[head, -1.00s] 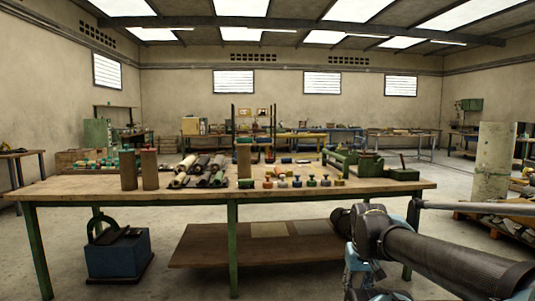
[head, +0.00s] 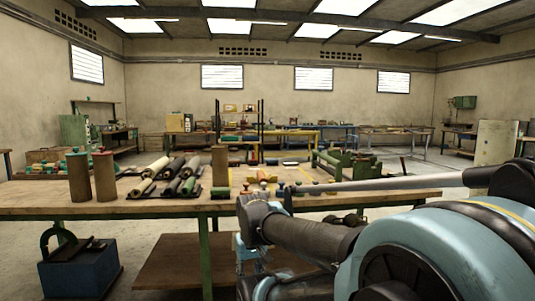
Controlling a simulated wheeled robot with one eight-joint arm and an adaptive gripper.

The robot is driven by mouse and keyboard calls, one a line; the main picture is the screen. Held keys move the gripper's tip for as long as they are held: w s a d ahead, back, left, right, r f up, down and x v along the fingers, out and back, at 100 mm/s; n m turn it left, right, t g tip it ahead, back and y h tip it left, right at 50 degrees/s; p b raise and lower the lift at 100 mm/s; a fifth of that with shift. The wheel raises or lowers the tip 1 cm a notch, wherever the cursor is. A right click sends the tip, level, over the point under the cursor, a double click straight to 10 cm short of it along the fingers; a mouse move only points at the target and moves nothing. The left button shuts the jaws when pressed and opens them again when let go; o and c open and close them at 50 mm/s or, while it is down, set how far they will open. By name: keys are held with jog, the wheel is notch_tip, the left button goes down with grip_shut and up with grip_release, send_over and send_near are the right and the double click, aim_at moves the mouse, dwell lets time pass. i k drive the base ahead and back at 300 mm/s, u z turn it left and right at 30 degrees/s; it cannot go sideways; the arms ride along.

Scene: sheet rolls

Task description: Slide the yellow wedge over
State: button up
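I cannot make out a yellow wedge for certain. A row of small coloured pieces stands along the front of the wooden workbench (head: 130,208), starting with a green piece (head: 220,192). A small yellowish-orange piece (head: 263,177) shows in this row, but its shape is too small to tell. My arm crosses in front of the bench's right part and hides much of the row there. My gripper does not show clearly anywhere in the head view.
Two brown cylinders (head: 105,177) stand at the bench's left, with sheet rolls (head: 157,168) on dark racks beside them. Another brown cylinder (head: 220,165) stands mid-bench. A green machine (head: 335,165) sits at the back right. A blue box (head: 78,272) is on the floor below left.

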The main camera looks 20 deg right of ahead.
aim_at(273, 178)
jog(key=z, duration=0.35)
jog(key=i, duration=1)
jog(key=z, duration=0.8)
jog(key=i, duration=0.3)
jog(key=z, duration=0.25)
